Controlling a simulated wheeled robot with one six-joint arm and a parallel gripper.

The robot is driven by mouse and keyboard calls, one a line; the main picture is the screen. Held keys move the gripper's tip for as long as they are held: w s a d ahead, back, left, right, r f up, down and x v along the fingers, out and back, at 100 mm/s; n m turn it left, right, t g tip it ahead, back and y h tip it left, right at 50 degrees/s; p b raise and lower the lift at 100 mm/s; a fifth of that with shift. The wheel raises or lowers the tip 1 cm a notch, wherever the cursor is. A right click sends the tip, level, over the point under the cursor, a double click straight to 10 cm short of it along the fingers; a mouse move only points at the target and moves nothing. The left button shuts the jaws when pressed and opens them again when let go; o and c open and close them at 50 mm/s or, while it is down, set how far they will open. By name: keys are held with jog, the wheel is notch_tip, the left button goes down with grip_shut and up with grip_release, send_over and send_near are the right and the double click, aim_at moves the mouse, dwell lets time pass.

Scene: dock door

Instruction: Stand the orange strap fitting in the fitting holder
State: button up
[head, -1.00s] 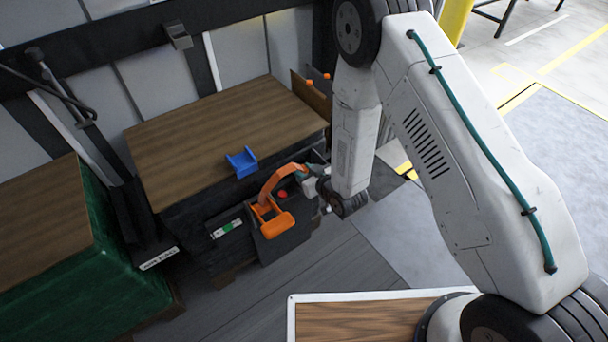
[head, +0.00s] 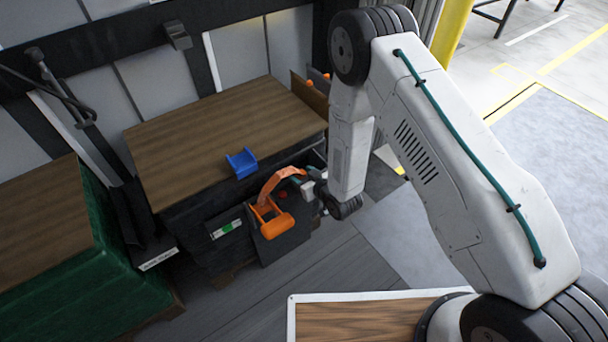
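The orange strap fitting (head: 272,222) shows in the head view low at the front of the dark stand, below the wooden top. It has a squarish open frame with a thick rounded end, and a curved orange band (head: 271,182) rises from it toward the right. My gripper (head: 298,188) is just right of the band, close beside or against it. Its fingertips are small and partly hidden, so I cannot tell whether they grip it. A blue U-shaped cradle (head: 242,163), which looks like the fitting holder, sits empty on the front edge of the wooden top.
The wooden top (head: 215,125) is mostly clear. A red round thing (head: 282,195) is behind the orange fitting. A panel with a green mark (head: 227,228) is at left. A green-sided crate (head: 105,255) stands left, a brown box (head: 309,94) at the back right.

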jog(key=shift+r, duration=0.15)
jog(key=v, duration=1.2)
jog(key=w+d+r+m+g+h, duration=0.1)
jog(key=w+d+r+h, duration=0.15)
jog(key=r, duration=0.45)
jog(key=w+d+r+g+h, duration=0.1)
jog(key=w+d+r, duration=0.25)
jog(key=r, duration=0.25)
jog(key=s+d+r+m+g+h, duration=0.1)
jog(key=s+d+r, duration=0.15)
jog(key=r, duration=0.35)
jog(key=s+d+r+m+g+h, duration=0.1)
jog(key=d+r+h, duration=0.1)
jog(key=d+r, duration=0.3)
jog(key=s+d+r+m+g, duration=0.1)
jog(key=s+d+r+g, duration=0.1)
jog(key=s+r, duration=0.4)
jog(key=s+d+r+m+g, duration=0.1)
jog(key=s+r, duration=0.4)
jog(key=s, duration=0.8)
jog(key=s+d+r+m+g+h, duration=0.1)
jog(key=s+d+r+g, duration=0.1)
jog(key=s+r, duration=0.4)
jog(key=s+g, duration=0.1)
jog(key=s, duration=0.2)
jog(key=shift+s+d+r+m, duration=0.2)
jog(key=shift+d+r+m, duration=0.1)
jog(key=shift+d+m, duration=0.1)
